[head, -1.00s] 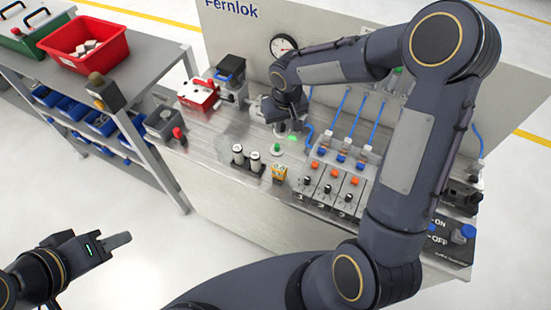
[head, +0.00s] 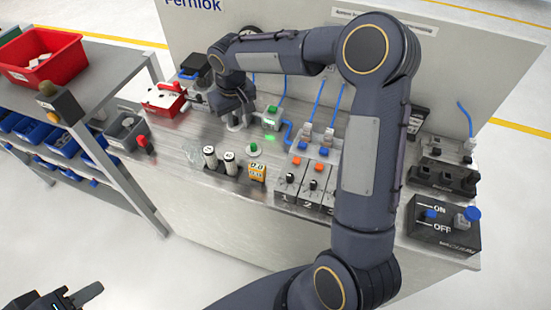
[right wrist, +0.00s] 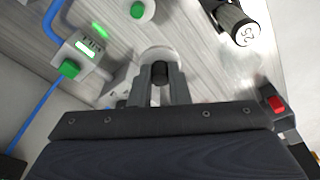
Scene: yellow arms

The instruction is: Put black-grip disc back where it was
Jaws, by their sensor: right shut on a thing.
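My right gripper (head: 238,122) is low over the back left of the steel bench in the head view. In the right wrist view its two fingers (right wrist: 160,88) are closed on the black grip (right wrist: 159,73) of the disc. A pale, see-through rounded rim (right wrist: 160,53) shows just beyond the grip. The gripper hides most of the disc in the head view, and I cannot tell whether it touches the bench. My left gripper (head: 86,293) is at the lower left edge, away from the bench; its finger opening is unclear.
A green-lit box (head: 271,118) stands right of the gripper, with a green button (head: 253,148) in front. White-topped cylinders (head: 210,157) and a yellow block (head: 257,171) stand nearer. A red case (head: 164,99) is left. A faint clear object (head: 193,153) lies front left.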

